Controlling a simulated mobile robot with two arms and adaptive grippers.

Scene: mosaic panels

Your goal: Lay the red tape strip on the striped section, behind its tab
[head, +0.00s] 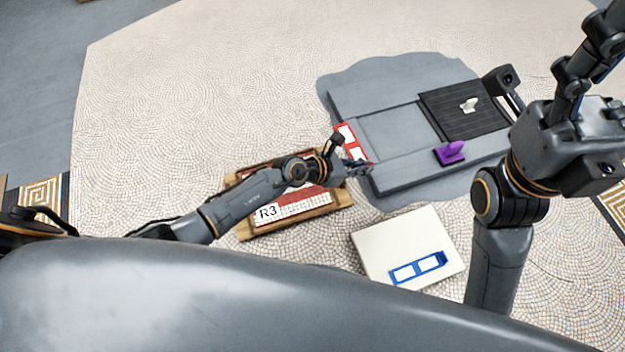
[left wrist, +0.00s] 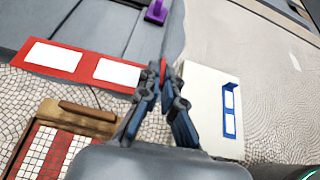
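The red tape strip (head: 350,141) has two white windows and lies at the left edge of the grey panel. In the left wrist view the strip (left wrist: 82,64) reaches toward my fingers. My left gripper (head: 364,166) is closed at its near end, and red shows between the fingertips (left wrist: 160,70). I cannot tell whether the strip is lifted. The dark striped section (head: 440,98) is at the panel's far right, with a small white tab (head: 468,105) standing on it. A purple tab (head: 450,152) stands on the near border.
A wooden tray marked R3 (head: 243,232) with red and white tiles lies under my left arm. A cream board (head: 375,245) carries a blue strip (head: 418,268) with white windows. The grey panel (head: 385,180) has a bare recessed middle section (head: 400,130).

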